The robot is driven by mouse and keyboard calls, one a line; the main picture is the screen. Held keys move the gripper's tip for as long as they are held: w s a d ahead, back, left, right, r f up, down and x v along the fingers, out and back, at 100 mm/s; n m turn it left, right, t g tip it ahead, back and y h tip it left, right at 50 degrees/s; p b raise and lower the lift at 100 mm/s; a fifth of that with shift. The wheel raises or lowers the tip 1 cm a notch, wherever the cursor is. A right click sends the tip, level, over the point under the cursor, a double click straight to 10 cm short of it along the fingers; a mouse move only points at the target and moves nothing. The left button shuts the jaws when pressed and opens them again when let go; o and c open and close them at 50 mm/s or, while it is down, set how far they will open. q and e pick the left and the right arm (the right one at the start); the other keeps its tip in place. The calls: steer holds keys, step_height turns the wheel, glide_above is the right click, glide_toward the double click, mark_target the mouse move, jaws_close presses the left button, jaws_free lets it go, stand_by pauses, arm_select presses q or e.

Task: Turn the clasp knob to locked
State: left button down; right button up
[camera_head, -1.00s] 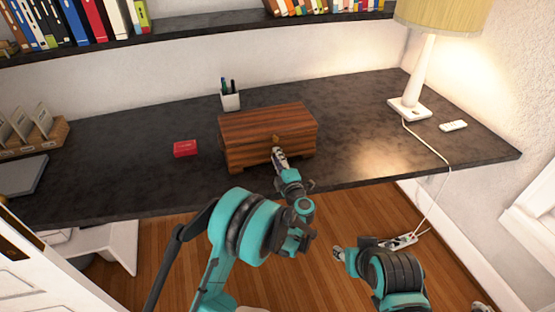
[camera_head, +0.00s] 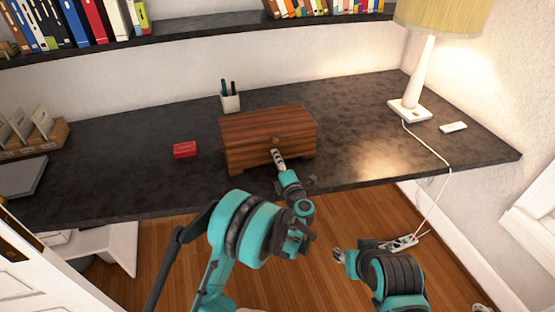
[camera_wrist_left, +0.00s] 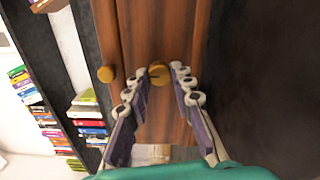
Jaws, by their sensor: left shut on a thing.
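A wooden box (camera_head: 245,133) with a striped grain stands closed near the front of the dark desk. A small gold knob (camera_head: 276,140) shows high on its front in the head view, and at the left in the wrist view (camera_wrist_left: 106,74). The round gold clasp knob (camera_wrist_left: 158,75), with a dark line across its face, is between the fingertips of my left gripper (camera_wrist_left: 160,71), which is shut on it. In the head view my left gripper (camera_head: 279,155) covers this knob. My right gripper (camera_head: 338,256) hangs low in front of the desk, away from the box; its fingers are too small to judge.
A red box (camera_head: 185,150) lies left of the wooden box. A white pen cup (camera_head: 231,102) stands behind it. A lamp (camera_head: 410,108) and a white remote (camera_head: 453,127) are at the right. The desk (camera_head: 350,130) is clear between box and lamp.

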arm_select(q)
steer(key=c, duration=1.3)
jaws_free()
steer(key=shift+s, duration=0.1)
steer(key=v, duration=1.1)
steer(key=shift+s, duration=0.35)
steer(key=shift+d, duration=0.15)
